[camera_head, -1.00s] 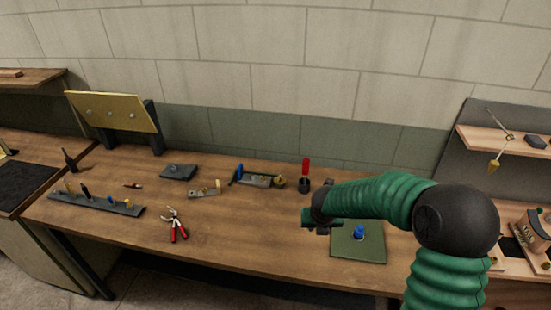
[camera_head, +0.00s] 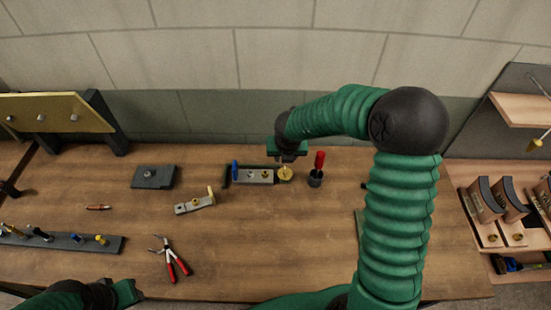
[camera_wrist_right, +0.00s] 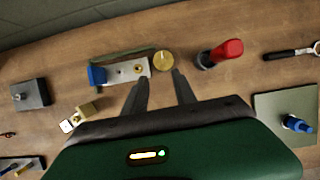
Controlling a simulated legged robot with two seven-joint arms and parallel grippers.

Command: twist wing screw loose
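A grey bar fixture (camera_head: 252,176) lies at the back of the bench, with a blue piece (camera_head: 235,170) at its left end and small brass fittings on top. A round gold knob (camera_head: 285,173) is at its right end; I cannot make out wings on it. The fixture (camera_wrist_right: 122,72) and gold knob (camera_wrist_right: 163,61) also show in the right wrist view. My right gripper (camera_head: 287,157) is above the knob. Its two fingers (camera_wrist_right: 158,78) are apart and empty, pointing toward the knob, not around it. My left gripper (camera_head: 127,292) is low at the left; its fingers are unclear.
A red-handled tool in a dark cup (camera_head: 316,178) stands just right of the knob. A small bracket (camera_head: 195,204), a grey block (camera_head: 153,177) and red-handled pliers (camera_head: 170,262) lie to the left. The wood bench (camera_head: 255,240) is clear in front of the fixture.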

